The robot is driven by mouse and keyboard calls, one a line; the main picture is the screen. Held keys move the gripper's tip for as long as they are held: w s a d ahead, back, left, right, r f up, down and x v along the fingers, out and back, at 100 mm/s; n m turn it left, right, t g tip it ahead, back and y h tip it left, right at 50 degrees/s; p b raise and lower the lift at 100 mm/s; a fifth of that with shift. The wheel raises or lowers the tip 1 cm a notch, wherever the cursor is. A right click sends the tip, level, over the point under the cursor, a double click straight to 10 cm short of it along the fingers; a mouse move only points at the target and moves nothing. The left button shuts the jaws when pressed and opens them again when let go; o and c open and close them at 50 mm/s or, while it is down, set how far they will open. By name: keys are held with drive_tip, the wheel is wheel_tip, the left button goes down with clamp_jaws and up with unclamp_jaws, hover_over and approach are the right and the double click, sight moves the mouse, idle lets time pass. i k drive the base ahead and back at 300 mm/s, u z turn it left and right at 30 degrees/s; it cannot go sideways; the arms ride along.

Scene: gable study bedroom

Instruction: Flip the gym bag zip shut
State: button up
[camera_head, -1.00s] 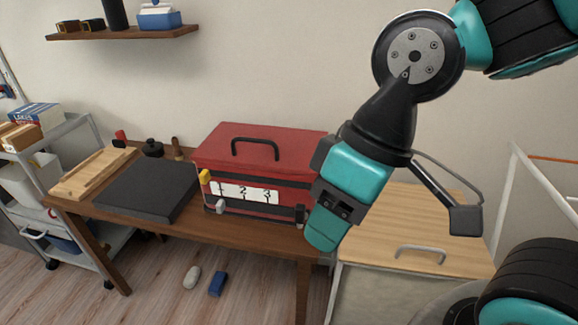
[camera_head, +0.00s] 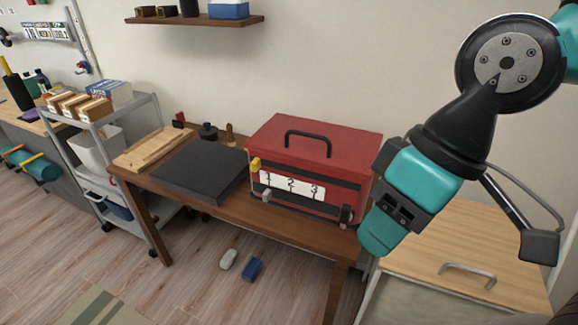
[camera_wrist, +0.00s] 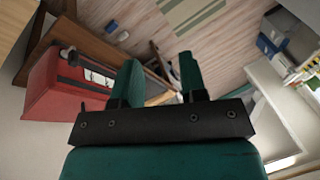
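No gym bag or zip can be made out for certain. A red box-like case (camera_head: 320,140) with a black top handle stands on the brown table. Its front has a white strip (camera_head: 292,187) marked 1, 2, 3, a yellow tab (camera_head: 255,165) at its left end and small grey pieces below. My gripper (camera_head: 378,238) is right of the case's front right corner in the head view, seen side-on. In the wrist view its two teal fingers (camera_wrist: 160,72) stand apart with nothing held. The case (camera_wrist: 52,88) shows at the left there, outside the fingers.
A dark flat slab (camera_head: 200,170) and a wooden board (camera_head: 152,148) lie left on the table (camera_head: 230,208). A grey trolley (camera_head: 95,115) stands farther left. A wood-topped cabinet (camera_head: 450,262) is at right. Two small items, one blue (camera_head: 252,268), lie on the open floor.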

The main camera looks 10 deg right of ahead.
sight(255, 164)
drive_tip(key=z, duration=0.05)
drive_tip(key=k, duration=0.65)
drive_tip(key=u, duration=0.4)
drive_tip(key=i, duration=0.3)
drive_tip(key=u, duration=0.7)
drive_tip(key=i, duration=0.95)
drive_tip(key=z, duration=0.4)
